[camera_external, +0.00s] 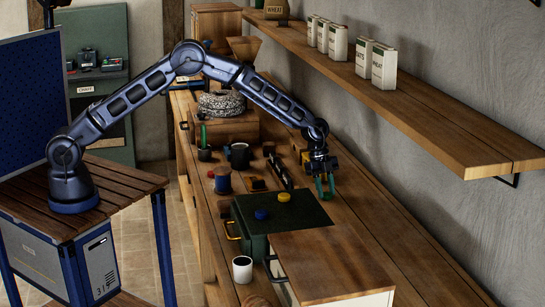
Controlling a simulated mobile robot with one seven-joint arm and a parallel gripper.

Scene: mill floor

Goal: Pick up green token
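My gripper (325,188) points down over the right part of the long wooden bench, just behind the back right corner of a dark green box. Its two teal-green fingers look apart, with a gap between them, and I see nothing clearly held. I cannot make out a green token; it may be hidden by the gripper or too small to tell from the green surfaces. A blue token (261,214) and a yellow token (284,197) lie on the lid of the dark green box (300,214).
A white cup (242,269) stands left of a wooden-topped cabinet (335,262) in front. A dark mug (239,155), a blue spool (223,180) and small items crowd the bench left of my gripper. A wall shelf (430,105) overhangs at right. Bench right of the box is clear.

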